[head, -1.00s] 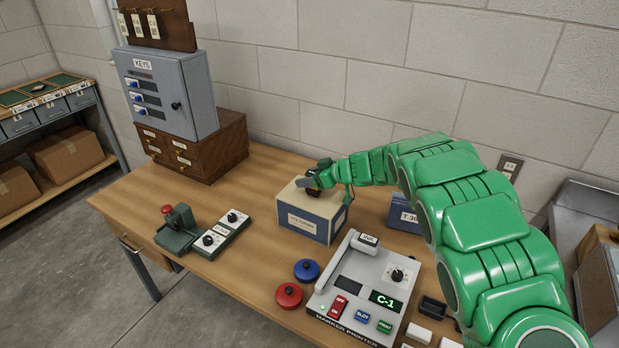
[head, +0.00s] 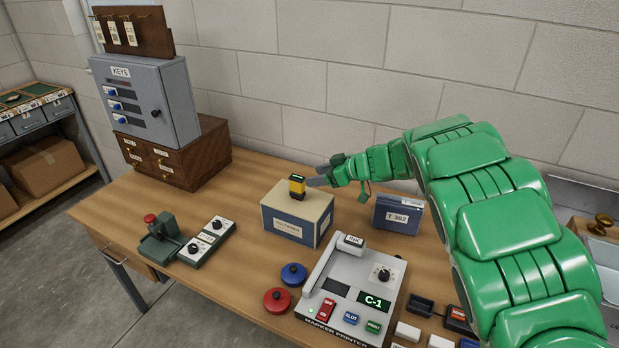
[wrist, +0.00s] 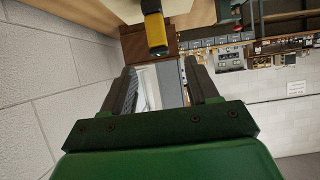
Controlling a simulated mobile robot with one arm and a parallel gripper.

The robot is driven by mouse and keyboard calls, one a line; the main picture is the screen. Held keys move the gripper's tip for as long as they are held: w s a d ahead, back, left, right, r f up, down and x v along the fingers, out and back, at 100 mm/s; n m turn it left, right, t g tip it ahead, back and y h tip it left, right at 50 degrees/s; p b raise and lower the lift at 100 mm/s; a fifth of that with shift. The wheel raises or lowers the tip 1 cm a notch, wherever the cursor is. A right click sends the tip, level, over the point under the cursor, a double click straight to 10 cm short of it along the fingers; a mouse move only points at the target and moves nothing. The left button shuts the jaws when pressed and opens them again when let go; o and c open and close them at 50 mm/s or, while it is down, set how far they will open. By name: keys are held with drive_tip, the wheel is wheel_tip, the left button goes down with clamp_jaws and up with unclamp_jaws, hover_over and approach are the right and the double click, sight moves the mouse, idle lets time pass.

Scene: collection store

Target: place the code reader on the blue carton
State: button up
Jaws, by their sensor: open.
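The code reader (head: 297,186), yellow and black, stands upright on top of the blue carton (head: 285,229), which has a cream top and a white label. My gripper (head: 318,176) is just to the right of the reader, open and empty, apart from it. In the wrist view the reader (wrist: 154,28) shows at the top, beyond the open fingers (wrist: 160,78), with nothing between them.
A smaller blue box marked T 362 (head: 398,214) stands right of the carton. Green controls (head: 175,245) and a key cabinet (head: 147,100) are left.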

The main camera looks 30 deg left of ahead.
drive_tip(key=shift+v, duration=0.85)
